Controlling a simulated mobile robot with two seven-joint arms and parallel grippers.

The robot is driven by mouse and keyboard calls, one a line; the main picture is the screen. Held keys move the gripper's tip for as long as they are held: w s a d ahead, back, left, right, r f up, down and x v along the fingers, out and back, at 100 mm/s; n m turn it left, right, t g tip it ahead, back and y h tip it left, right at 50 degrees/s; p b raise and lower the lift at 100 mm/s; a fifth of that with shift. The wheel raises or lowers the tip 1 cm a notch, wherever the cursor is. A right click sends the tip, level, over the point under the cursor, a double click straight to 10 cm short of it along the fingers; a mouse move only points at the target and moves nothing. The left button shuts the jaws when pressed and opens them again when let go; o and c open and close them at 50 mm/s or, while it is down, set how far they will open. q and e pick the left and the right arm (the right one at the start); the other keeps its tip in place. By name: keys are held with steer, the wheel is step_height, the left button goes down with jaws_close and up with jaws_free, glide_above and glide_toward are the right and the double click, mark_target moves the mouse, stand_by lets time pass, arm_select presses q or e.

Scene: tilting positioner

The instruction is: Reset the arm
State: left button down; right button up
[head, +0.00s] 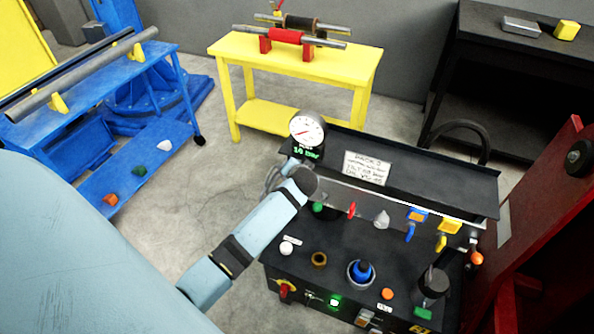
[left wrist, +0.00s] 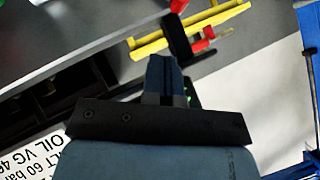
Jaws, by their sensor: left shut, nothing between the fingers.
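My left arm (head: 256,234) reaches in from the lower left of the head view, pale blue with dark bands. Its end is beside the round white gauge (head: 307,129), over the left edge of the black control console (head: 335,252). The left wrist view shows my left gripper (left wrist: 163,64) with its dark fingers together and nothing between them. In the head view the fingertips are hard to make out, so I cannot tell whether they touch anything. My right gripper is not in view.
The console carries a blue knob (head: 362,271), small levers and coloured buttons. A yellow table (head: 290,62) with red-clamped rods stands behind. A blue bench (head: 92,84) is at left, a black bench (head: 516,50) at back right, and a red frame (head: 540,225) at right. Floor left of the console is clear.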

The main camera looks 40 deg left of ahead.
arm_select(q)
steer(key=v, duration=0.8)
steer(key=shift+s, duration=0.3)
